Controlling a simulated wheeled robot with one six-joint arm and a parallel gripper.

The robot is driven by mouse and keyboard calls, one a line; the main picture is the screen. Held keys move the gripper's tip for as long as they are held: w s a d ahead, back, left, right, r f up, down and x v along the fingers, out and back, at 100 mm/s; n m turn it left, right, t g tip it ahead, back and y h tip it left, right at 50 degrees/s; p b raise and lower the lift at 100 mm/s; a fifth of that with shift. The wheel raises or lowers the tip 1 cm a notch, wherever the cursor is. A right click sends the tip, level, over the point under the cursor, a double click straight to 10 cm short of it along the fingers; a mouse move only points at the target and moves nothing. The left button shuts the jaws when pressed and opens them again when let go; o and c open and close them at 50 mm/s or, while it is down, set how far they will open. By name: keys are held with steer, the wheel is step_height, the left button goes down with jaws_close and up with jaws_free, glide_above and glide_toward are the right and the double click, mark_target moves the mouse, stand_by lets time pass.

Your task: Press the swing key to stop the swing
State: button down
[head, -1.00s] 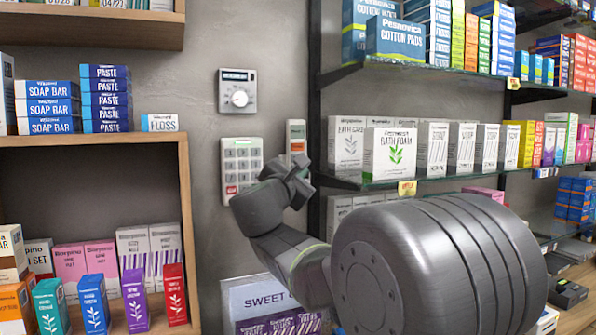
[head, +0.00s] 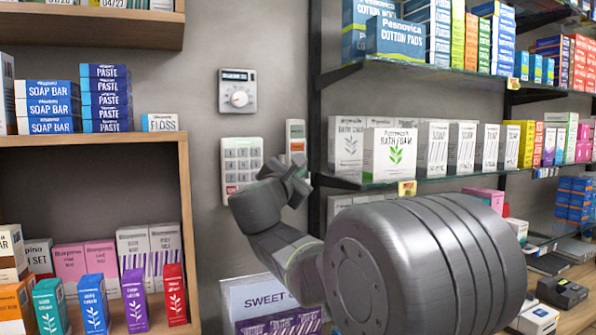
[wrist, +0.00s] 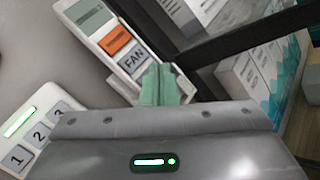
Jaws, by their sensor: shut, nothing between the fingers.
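A slim white wall controller (head: 296,136) hangs beside the shelf upright, and the wrist view shows it close up (wrist: 108,48). It has a grey-green display (wrist: 85,12), an orange key (wrist: 115,40) and a grey key marked FAN (wrist: 133,61). No key marked swing can be read; the part below the FAN key is covered by my fingers. My gripper (wrist: 160,84) is shut and empty, its greenish fingertips over the controller's lower part, beside the FAN key. I cannot tell whether they touch it. In the head view my wrist hides the controller's lower end.
A white number keypad (head: 242,160) with a lit green bar sits just left of the controller. A dial unit (head: 237,92) is above it. Glass shelves of boxes (head: 420,180) stand close on the right, a wooden shelf unit (head: 187,200) on the left.

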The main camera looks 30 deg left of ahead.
steer(key=shift+w+a, duration=0.2)
steer(key=shift+s+d, duration=0.1)
stand_by(0.5)
steer(key=shift+s+d+b, duration=0.45)
steer(key=shift+s+d, duration=0.05)
steer(key=shift+d, duration=0.1)
steer(key=s+d+b, duration=0.1)
steer(key=s+d, duration=0.2)
steer(key=shift+s+d+b, duration=0.15)
steer(key=shift+d+b, duration=0.25)
stand_by(0.6)
